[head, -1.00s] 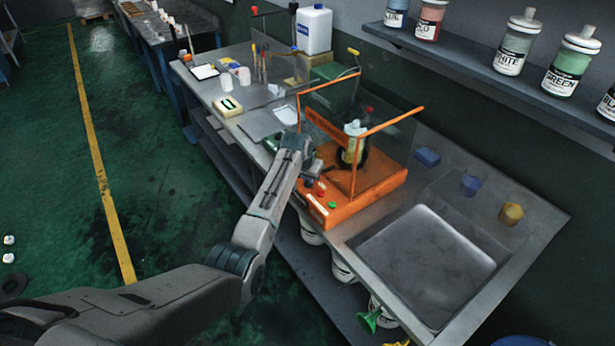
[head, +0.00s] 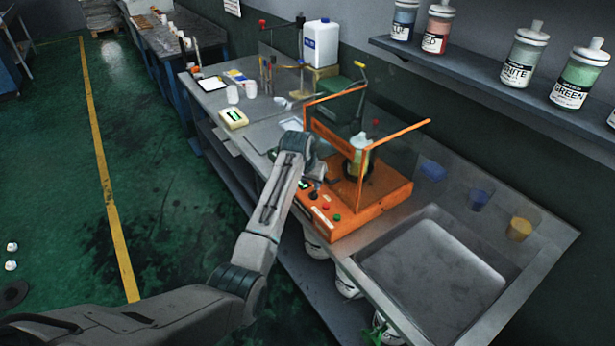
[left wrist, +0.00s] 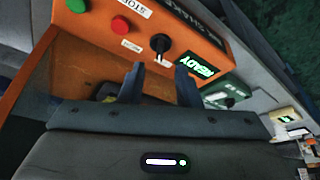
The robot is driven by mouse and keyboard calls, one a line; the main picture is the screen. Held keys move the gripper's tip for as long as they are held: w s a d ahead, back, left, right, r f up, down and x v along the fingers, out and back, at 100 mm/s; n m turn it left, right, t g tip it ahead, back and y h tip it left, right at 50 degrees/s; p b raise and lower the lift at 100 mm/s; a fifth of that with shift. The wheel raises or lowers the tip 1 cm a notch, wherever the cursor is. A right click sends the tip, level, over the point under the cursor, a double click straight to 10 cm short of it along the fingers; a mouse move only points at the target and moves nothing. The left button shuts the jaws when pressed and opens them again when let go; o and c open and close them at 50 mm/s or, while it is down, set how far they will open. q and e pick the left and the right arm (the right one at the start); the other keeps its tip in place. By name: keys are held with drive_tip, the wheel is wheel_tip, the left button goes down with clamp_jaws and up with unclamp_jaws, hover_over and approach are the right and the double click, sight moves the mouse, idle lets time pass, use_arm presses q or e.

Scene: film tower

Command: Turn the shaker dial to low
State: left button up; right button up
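The orange shaker (head: 375,200) stands on the bench with a clear guard on an orange frame. In the left wrist view its front panel (left wrist: 205,45) carries a black dial (left wrist: 160,43), a red button (left wrist: 120,25), a green button (left wrist: 77,5) and a lit READY display (left wrist: 200,67). In the head view the left gripper (head: 314,180) is at the panel's left end. My right gripper is not in view.
A sink (head: 435,265) lies right of the shaker. A blue cup (head: 478,199) and a yellow cup (head: 519,228) stand behind it. A scale (head: 233,118) and a white jug (head: 320,43) are farther left. A wall shelf (head: 470,75) holds bottles above.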

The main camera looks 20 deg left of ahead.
use_arm(q)
drive_tip(key=shift+b+v, duration=0.65)
drive_tip(key=shift+v, duration=2.05)
